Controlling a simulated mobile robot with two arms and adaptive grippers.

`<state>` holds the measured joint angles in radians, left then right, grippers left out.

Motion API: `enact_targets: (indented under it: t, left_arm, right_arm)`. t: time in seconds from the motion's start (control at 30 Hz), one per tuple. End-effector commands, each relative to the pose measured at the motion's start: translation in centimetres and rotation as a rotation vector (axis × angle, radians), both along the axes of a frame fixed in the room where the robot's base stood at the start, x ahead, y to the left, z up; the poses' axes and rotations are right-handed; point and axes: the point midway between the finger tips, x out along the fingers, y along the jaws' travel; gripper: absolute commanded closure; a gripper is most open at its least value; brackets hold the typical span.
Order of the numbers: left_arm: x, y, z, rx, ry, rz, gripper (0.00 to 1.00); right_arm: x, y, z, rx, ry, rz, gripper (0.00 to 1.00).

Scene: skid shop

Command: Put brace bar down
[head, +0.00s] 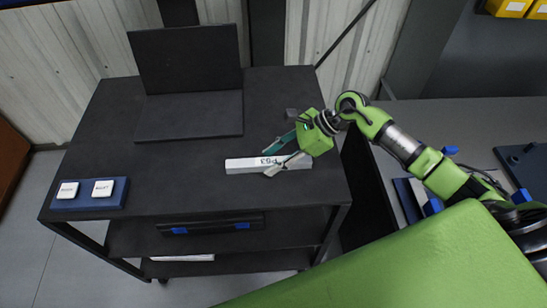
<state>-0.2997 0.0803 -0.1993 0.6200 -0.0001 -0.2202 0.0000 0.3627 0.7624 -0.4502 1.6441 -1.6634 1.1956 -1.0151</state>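The brace bar is a long white bar (243,165) marked with dark characters that look like "P53". It lies level across the front right part of the black cart's top (190,190). My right gripper (267,164) is over the bar's right half, coming in from the right. Its teal finger is on the bar's far side and its grey finger crosses over to the near side. The fingers are spread, with tips slightly wider apart than the bar; whether they touch it is hard to tell. My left gripper is not in view.
A dark laptop-like panel with its base (190,115) stands at the back of the cart top. A blue block with two white labelled buttons (90,192) sits at the front left corner. The lower shelf holds a dark case (210,226). A grey bench (450,125) stands to the right.

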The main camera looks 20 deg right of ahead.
Motion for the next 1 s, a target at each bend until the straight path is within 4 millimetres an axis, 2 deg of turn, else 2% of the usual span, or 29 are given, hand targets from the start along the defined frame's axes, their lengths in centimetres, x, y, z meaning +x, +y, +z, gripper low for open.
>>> enact_targets:
  t: [0.2,0.33,0.7,1.0]
  left_arm:
    - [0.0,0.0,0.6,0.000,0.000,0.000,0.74]
    - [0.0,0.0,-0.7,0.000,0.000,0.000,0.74]
    - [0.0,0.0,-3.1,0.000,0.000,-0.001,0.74]
    - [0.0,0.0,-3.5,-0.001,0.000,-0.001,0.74]
  right_arm:
    - [0.0,-0.1,0.6,0.000,-0.001,-0.001,0.63]
    - [-0.4,-1.8,1.6,-0.004,-0.003,-0.002,0.63]
    - [-1.9,-6.9,7.1,-0.003,-0.001,-0.002,0.63]
    - [-2.4,-8.2,8.8,0.000,0.000,0.000,0.63]
